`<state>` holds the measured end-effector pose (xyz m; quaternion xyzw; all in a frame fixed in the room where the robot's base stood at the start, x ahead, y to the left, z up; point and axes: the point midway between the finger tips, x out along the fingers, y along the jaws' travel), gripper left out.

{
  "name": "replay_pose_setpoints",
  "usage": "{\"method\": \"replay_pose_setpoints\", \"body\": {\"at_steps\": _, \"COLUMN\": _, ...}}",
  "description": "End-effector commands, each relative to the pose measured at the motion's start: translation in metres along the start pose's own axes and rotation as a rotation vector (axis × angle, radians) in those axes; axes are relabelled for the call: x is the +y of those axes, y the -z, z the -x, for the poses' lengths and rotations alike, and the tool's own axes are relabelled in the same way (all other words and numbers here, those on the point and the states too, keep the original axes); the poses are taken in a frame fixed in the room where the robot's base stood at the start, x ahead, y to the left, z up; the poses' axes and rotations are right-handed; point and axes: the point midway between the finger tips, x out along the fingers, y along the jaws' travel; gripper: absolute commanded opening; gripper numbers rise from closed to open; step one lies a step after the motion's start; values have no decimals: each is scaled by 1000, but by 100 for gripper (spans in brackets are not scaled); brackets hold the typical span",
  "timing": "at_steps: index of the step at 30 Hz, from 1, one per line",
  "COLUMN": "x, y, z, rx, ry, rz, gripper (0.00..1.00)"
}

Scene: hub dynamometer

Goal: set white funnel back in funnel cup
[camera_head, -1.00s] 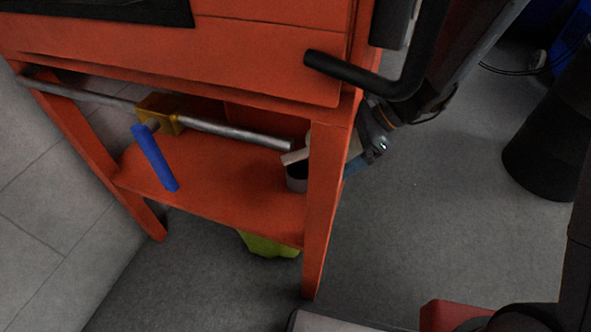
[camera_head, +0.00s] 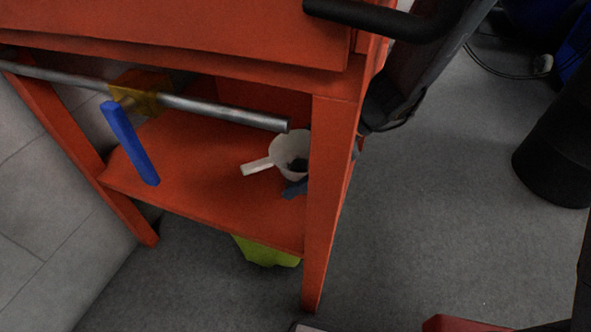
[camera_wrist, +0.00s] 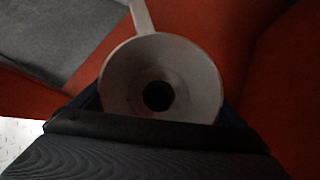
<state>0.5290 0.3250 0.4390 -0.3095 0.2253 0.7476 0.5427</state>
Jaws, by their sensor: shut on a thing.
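The white funnel (camera_head: 284,151) is above the red lower shelf at its right end, beside the right front leg, in the head view. Its handle points left and its mouth is turned up. In the wrist view, the funnel (camera_wrist: 121,78) is seen from above, with its dark round hole near the middle and its handle toward the top. My gripper (camera_head: 295,188) is shut on the funnel; a small blue part of it shows below the funnel, and the leg hides the rest. Dark blue finger parts show at the funnel's sides in the wrist view. The funnel cup cannot be made out now.
The red right leg (camera_head: 328,200) stands close to the funnel. A metal bar (camera_head: 225,109) with a yellow block (camera_head: 140,92) and a blue handle (camera_head: 131,143) runs above the red shelf (camera_head: 205,185). The shelf's middle is clear. A yellow-green object (camera_head: 267,251) sits underneath.

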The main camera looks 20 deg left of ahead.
Motion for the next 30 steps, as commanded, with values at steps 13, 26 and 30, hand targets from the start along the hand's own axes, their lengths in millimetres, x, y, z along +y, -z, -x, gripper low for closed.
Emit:
{"method": "replay_pose_setpoints", "body": {"at_steps": 13, "x": 0, "y": 3, "z": -4, "rx": 0, "ry": 0, "rz": 0, "gripper": 68}}
{"method": "replay_pose_setpoints", "body": {"at_steps": 26, "x": 0, "y": 3, "z": -3, "rx": 0, "ry": 1, "rz": 1, "gripper": 100}}
{"method": "replay_pose_setpoints", "body": {"at_steps": 30, "x": 0, "y": -1, "z": 11, "rx": 0, "ry": 2, "rz": 1, "gripper": 100}}
